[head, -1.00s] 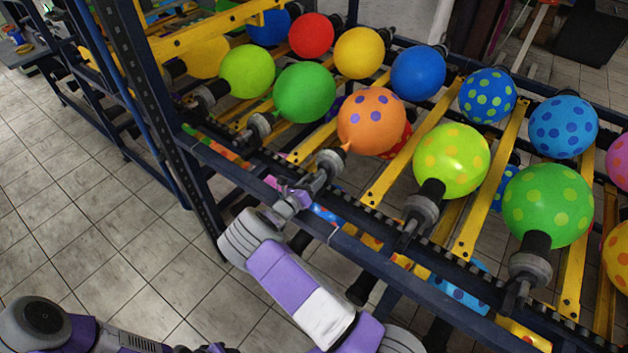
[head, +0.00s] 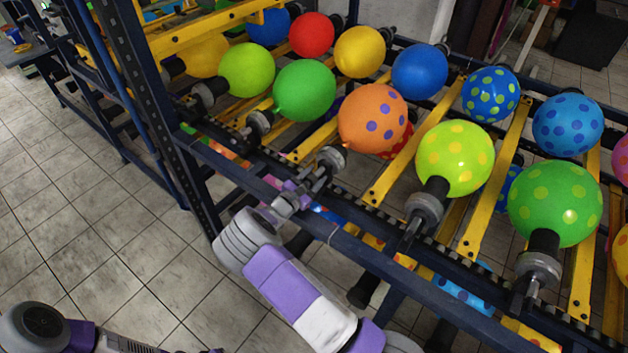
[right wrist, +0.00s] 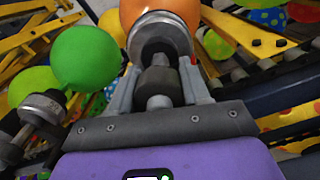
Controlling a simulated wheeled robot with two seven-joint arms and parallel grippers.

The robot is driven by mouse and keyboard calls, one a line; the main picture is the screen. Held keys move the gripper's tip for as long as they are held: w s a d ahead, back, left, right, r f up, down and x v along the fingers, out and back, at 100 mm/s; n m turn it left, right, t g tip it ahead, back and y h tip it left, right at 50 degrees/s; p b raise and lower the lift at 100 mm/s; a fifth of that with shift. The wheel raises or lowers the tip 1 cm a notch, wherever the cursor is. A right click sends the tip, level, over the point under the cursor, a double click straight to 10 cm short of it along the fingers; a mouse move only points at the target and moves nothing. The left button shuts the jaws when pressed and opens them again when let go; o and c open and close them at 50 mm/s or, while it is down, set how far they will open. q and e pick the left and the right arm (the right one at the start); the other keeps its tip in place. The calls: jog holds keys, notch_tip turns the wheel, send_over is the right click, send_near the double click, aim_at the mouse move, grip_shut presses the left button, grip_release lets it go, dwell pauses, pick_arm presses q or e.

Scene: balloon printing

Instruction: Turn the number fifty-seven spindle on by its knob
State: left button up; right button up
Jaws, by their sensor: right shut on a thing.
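The orange balloon with purple spots (head: 373,117) sits on a grey spindle (head: 331,158) at the front rail. It also shows at the top of the right wrist view (right wrist: 180,10). My right gripper (head: 312,183) reaches up to the near end of this spindle. In the right wrist view my fingers (right wrist: 158,92) stand on both sides of the dark and grey knob (right wrist: 160,84), shut on it, below the round silver collar (right wrist: 160,38). I cannot read any number on the spindle. Part of my left arm shows at lower left, its gripper out of view.
Neighbouring spindles hold a green balloon (head: 304,90) to the left and a yellow-green spotted balloon (head: 455,158) to the right. A dark front rail (head: 375,262) and a dark upright post (head: 160,120) border the rack. Tiled floor (head: 80,190) is open at left.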

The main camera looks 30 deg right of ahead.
jog(key=m+b, duration=0.1)
jog(key=m, duration=0.1)
jog(key=m+b, duration=0.1)
jog(key=m, duration=0.1)
jog(key=shift+f+m, duration=0.2)
jog(key=shift+m, duration=0.1)
jog(key=shift+r+m+b, duration=0.1)
jog(key=shift+m+b, duration=1.05)
jog(key=shift+m, duration=0.25)
jog(key=shift+a, duration=0.1)
jog(key=o, duration=1)
jog(key=shift+r, duration=0.1)
jog(key=shift+o, duration=0.2)
jog(key=v, duration=0.7)
jog(key=shift+s+a+p, duration=0.1)
jog(key=shift+a+p, duration=0.15)
jog(key=shift+p, duration=0.15)
